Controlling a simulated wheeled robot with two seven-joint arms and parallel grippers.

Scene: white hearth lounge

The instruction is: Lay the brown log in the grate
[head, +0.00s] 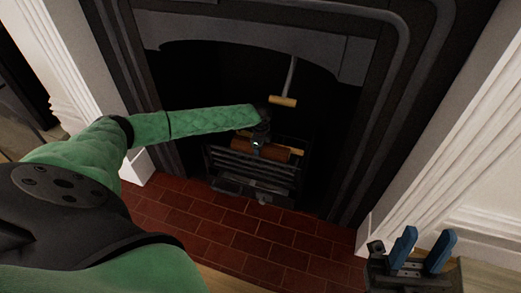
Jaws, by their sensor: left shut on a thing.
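The brown log (274,154) lies roughly level at the top of the black grate (255,171), behind its front bars. Its left part is partly covered by my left gripper (258,143). My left gripper reaches into the fireplace from the left and is shut on the log from above. I cannot tell whether the log rests on the grate's floor or hangs just above it. My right gripper (428,238) is at the lower right, well away from the grate, with its blue fingers apart and nothing between them.
A thin rod with a pale wooden handle (284,101) shows above the grate. The dark fireplace surround (362,130) frames the opening on both sides and above. A red tiled hearth (235,233) lies bare in front. White mouldings (445,140) stand at the right.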

